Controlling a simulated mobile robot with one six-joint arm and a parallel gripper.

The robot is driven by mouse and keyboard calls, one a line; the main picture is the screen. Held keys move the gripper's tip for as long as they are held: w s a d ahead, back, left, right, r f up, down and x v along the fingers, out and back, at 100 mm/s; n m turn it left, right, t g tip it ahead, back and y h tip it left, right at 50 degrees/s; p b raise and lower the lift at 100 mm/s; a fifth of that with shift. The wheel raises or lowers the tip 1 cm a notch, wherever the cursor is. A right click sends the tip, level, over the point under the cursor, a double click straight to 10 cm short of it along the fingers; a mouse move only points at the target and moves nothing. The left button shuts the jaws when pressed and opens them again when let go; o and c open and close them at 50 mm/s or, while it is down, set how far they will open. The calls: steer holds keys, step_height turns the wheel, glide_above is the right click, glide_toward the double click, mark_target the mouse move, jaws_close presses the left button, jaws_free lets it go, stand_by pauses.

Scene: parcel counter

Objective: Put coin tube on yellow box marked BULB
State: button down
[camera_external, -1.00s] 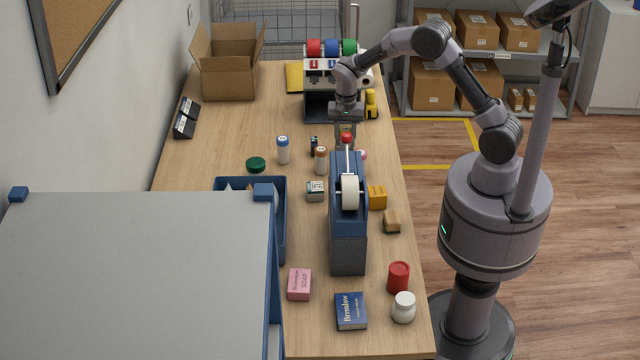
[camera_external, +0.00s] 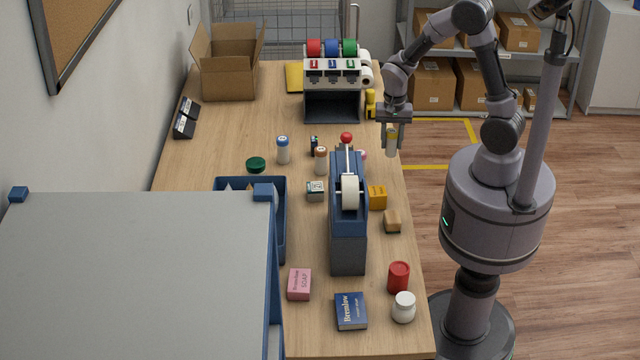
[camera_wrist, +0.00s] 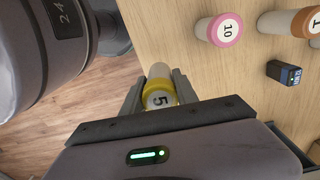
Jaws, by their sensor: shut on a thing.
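My gripper (camera_external: 391,148) is shut on a coin tube (camera_external: 392,140) with a yellow end, held upright above the counter's right edge. In the wrist view the tube (camera_wrist: 160,92) shows a yellow-rimmed end marked 5 between the fingers. A yellow-orange box (camera_external: 377,197) sits on the counter just right of the blue tape dispenser, nearer the camera than my gripper. Its marking is too small to read, so I cannot confirm BULB.
The blue tape dispenser (camera_external: 348,225) with a red knob stands left of the yellow box. A tan block (camera_external: 392,221) lies close in front of it. Other tubes stand nearby: blue-topped (camera_external: 283,150), brown-topped (camera_external: 320,160) and pink (camera_wrist: 222,30). A red canister (camera_external: 399,276) is nearer the camera.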

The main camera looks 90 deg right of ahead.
steer(key=s+a+r+n+b, duration=0.25)
steer(key=s+a, duration=0.25)
steer(key=a, duration=0.4)
steer(key=s+a+r+n+b, duration=0.25)
steer(key=s+a, duration=0.25)
steer(key=a, duration=0.4)
steer(key=p, duration=0.8)
glide_toward(377, 191)
steer(key=shift+s+d+f, duration=0.1)
steer(key=shift+s+f, duration=0.3)
steer(key=shift+s, duration=0.25)
steer(key=shift+w, duration=0.3)
steer(key=f, duration=0.1)
steer(key=f+b, duration=0.2)
steer(key=shift+w+f, duration=0.35)
steer(key=shift+f, duration=0.05)
steer(key=shift+r, duration=0.15)
steer(key=shift+f, duration=0.25)
steer(key=c, duration=1.1)
jaws_free()
steer(key=shift+r, duration=0.1)
steer(key=shift+o, duration=0.8)
